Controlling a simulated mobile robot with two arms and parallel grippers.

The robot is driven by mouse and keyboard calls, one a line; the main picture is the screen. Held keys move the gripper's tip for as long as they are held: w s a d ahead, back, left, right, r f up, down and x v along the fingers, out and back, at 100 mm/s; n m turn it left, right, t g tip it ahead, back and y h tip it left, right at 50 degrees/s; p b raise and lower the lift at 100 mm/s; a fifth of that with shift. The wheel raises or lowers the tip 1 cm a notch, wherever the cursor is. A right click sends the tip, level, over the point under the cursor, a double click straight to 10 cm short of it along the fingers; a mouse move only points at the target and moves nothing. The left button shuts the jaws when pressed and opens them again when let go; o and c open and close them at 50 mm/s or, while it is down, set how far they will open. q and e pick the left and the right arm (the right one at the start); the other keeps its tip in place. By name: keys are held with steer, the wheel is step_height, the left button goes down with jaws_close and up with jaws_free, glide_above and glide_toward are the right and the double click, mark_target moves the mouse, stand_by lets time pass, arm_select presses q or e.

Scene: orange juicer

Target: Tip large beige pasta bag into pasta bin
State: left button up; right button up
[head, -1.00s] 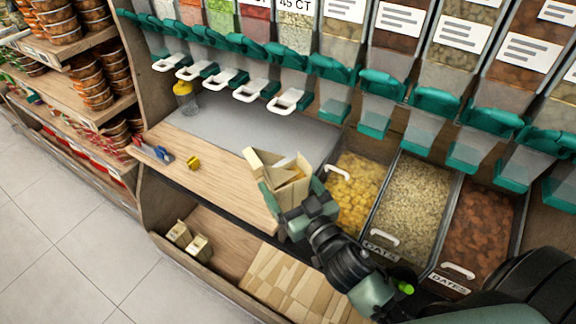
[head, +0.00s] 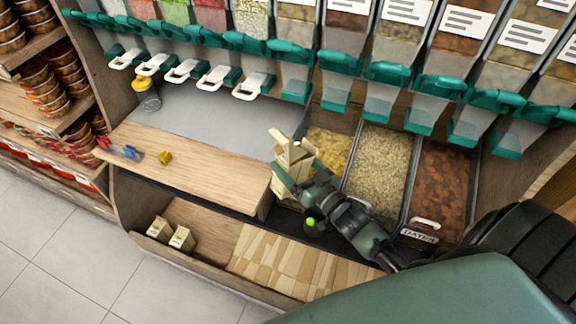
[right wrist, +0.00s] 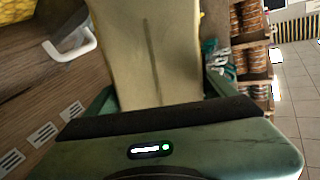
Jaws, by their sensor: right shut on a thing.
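The large beige pasta bag (head: 291,152) is held roughly upright with its flaps open at the top. My right gripper (head: 298,187) is shut on its lower part. In the right wrist view the bag (right wrist: 150,50) fills the middle between the fingers of the gripper (right wrist: 158,108). The pasta bin (head: 353,148) holds yellow pasta (head: 331,150) and lies just right of the bag. The bag and gripper hide its left and front parts. I cannot see inside the bag. My left gripper is out of view.
Bins of pale grain (head: 378,165) and brown dates (head: 442,185) stand to the right. Teal dispensers (head: 340,62) hang above. Small beige bags (head: 182,238) stand on the lower shelf.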

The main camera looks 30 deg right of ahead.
mark_target(306, 175)
steer(key=shift+w+d+r+m, duration=0.1)
steer(key=shift+d+r+m, duration=0.1)
steer(key=shift+d+m, duration=0.4)
steer(key=shift+d+f+m, duration=0.15)
steer(key=shift+f+m, duration=0.05)
steer(key=shift+m, duration=0.4)
steer(key=m+b, duration=0.1)
steer(key=m, duration=0.1)
steer(key=f+m, duration=0.1)
steer(key=shift+m+b, duration=0.4)
steer(key=shift+f+m+b, duration=0.2)
steer(key=shift+m+b, duration=0.1)
steer(key=shift+m, duration=0.3)
steer(key=f+m+b, duration=0.1)
steer(key=m, duration=0.1)
steer(key=f+m+b, duration=0.1)
steer(key=m+b, duration=0.1)
steer(key=shift+d+f, duration=0.3)
steer(key=f+m+b, duration=0.1)
steer(key=m, duration=0.1)
steer(key=d+f+m+b, duration=0.1)
steer(key=f+m, duration=0.1)
steer(key=shift+w+d+f, duration=0.1)
steer(key=shift+w, duration=0.1)
steer(key=shift+w+d+r+m, duration=0.1)
steer(key=shift+d+r+m, duration=0.2)
steer(key=shift+m, duration=0.5)
steer(key=shift+d+r+m, duration=0.1)
steer(key=shift+d+m, duration=0.3)
steer(key=shift+m, duration=0.4)
